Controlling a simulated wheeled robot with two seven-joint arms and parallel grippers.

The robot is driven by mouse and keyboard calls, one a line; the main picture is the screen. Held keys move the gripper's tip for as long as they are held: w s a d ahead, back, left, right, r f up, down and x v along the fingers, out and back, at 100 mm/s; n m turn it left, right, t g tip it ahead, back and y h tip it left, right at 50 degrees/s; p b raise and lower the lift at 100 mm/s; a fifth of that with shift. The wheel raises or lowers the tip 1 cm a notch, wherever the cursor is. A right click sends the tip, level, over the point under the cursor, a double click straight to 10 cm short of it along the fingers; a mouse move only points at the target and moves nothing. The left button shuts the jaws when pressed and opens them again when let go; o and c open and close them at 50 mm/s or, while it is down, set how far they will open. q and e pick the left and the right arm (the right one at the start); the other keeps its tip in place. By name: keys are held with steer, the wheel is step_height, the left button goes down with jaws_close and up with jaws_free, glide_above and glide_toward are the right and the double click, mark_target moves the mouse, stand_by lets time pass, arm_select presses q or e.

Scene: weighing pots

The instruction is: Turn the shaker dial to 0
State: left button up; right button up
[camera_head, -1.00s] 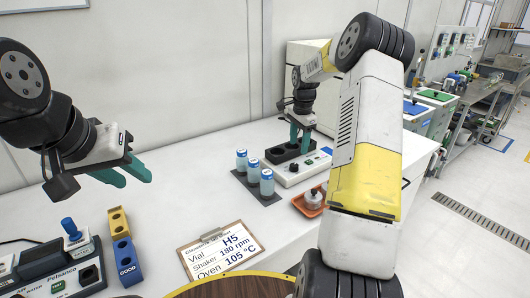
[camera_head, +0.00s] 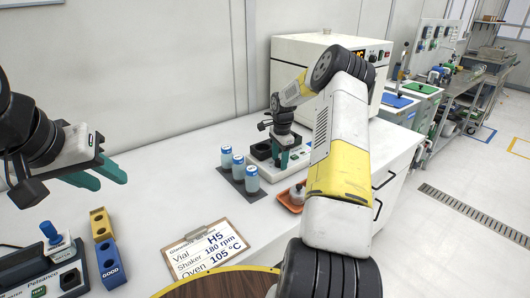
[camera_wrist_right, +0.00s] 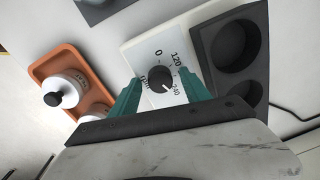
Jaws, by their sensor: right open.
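The shaker (camera_head: 296,166) is a white unit with a dark block of round wells, on the bench behind my right forearm. In the right wrist view its black dial (camera_wrist_right: 160,79) sits on a white panel marked 0, 120 and 240; another mark is partly hidden. The dial's white pointer line faces the lower right, near 240. My right gripper (camera_wrist_right: 160,76) is open, one green finger on each side of the dial, with no clear contact. It also shows at the shaker in the head view (camera_head: 284,158). My left gripper (camera_head: 121,177) is open and empty above the bench at left.
Several vials (camera_head: 238,167) stand on a dark mat left of the shaker. A clipboard (camera_head: 207,250) reads H5, 180 rpm, 105 °C. An oven (camera_head: 290,55) stands behind.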

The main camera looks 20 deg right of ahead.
jaws_close()
